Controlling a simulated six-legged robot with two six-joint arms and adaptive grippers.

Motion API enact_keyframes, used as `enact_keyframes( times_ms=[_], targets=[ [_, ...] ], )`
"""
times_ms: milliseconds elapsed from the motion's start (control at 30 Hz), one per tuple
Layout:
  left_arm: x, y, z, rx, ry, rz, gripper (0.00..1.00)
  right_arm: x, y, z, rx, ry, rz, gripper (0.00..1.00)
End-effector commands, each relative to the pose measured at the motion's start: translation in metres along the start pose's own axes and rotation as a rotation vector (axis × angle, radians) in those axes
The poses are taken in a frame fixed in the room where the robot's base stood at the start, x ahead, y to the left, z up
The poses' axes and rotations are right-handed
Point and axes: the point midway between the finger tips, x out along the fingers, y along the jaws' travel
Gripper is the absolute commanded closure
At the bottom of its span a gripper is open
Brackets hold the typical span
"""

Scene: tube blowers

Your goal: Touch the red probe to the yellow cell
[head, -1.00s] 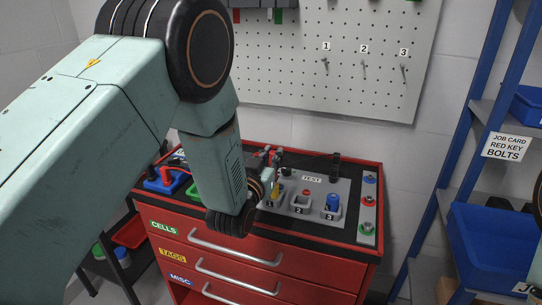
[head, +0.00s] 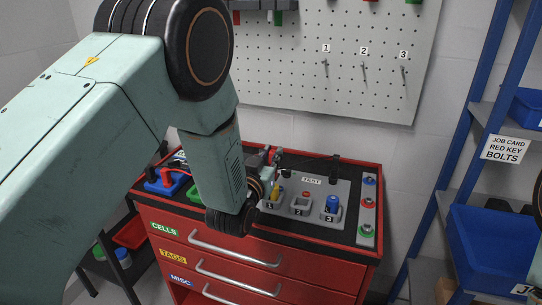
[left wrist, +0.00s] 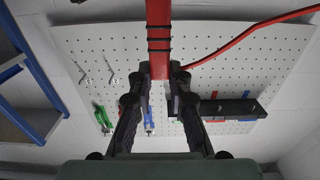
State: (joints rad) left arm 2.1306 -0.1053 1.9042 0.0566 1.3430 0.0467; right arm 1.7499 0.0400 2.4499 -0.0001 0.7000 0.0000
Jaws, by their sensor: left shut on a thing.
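The yellow cell (head: 277,193) stands in slot 1 of the grey TEST block (head: 316,186) on the red cabinet, partly hidden by my left wrist. My left gripper (head: 273,158) is just above and behind it in the head view. In the left wrist view its fingers (left wrist: 158,75) are shut on the red probe (left wrist: 158,35), a red bar with black bands and a red cable. The probe's tip is too small and covered to make out, so I cannot tell whether it touches the cell. My right gripper is not in view.
A panel with coloured buttons (head: 368,205) is to the right. Blue and green holders (head: 165,181) are at the left. A pegboard (head: 330,55) is behind, a blue-framed shelf (head: 480,110) at right.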

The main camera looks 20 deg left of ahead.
Motion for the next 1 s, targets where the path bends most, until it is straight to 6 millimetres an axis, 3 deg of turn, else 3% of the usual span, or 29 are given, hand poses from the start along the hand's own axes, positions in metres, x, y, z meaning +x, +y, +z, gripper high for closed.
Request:
enact_keyframes(
  times_ms=[1000],
  targets=[
    [0.0,0.0,-0.041,0.0,0.002,0.0,1.0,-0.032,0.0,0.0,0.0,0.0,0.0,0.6]
  ],
)
